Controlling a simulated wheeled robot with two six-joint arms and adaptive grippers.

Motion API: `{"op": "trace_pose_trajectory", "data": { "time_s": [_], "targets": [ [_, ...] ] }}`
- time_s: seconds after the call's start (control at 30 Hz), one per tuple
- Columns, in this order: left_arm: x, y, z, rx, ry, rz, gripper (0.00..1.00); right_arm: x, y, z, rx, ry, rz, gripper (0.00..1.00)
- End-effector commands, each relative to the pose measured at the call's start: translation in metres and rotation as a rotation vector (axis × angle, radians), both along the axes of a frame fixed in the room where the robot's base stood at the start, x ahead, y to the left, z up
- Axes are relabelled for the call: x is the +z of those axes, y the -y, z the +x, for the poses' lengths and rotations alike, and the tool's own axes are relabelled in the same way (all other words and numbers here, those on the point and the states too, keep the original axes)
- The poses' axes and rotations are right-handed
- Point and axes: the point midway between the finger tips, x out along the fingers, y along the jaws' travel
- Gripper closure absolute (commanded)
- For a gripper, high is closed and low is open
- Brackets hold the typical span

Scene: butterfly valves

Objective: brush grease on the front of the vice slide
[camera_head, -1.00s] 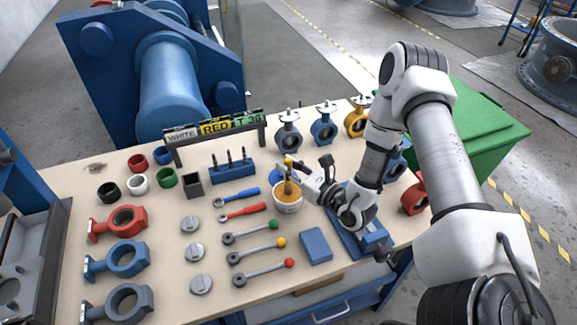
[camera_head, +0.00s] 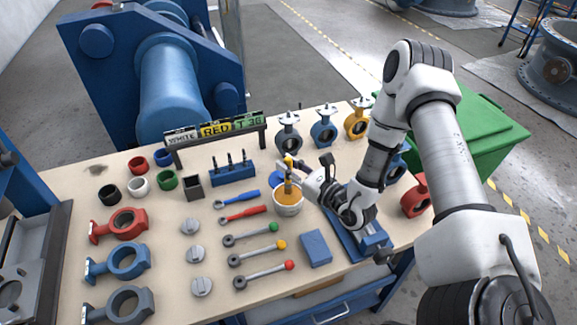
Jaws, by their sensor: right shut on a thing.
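My right gripper (camera_head: 289,170) is shut on a brush (camera_head: 289,186) with a yellow handle end. The brush points down into a white pot (camera_head: 288,209) of amber grease, and its lower end is at or in the grease. The blue vice (camera_head: 341,233) stands at the right part of the bench, just right of the pot. My right arm passes over it and hides much of it, so the front of its slide is hard to make out. My left gripper is not in view.
The bench (camera_head: 168,235) holds several valve bodies, rings, levers and discs. A letter sign (camera_head: 215,130) and small valves (camera_head: 323,127) stand along the back. A green bin (camera_head: 490,135) is beyond the right end.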

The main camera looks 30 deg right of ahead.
Motion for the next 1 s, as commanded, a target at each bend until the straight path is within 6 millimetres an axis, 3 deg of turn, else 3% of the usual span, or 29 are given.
{"op": "trace_pose_trajectory", "data": {
  "time_s": [0.5, 1.0],
  "targets": [
    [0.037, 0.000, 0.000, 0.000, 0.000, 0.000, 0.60, 0.055, 0.000, 0.000, 0.000, 0.003, 0.000, 1.00],
    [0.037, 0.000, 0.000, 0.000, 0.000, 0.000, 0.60, 0.056, 0.000, 0.000, 0.000, 0.002, -0.001, 1.00]
  ]
}}
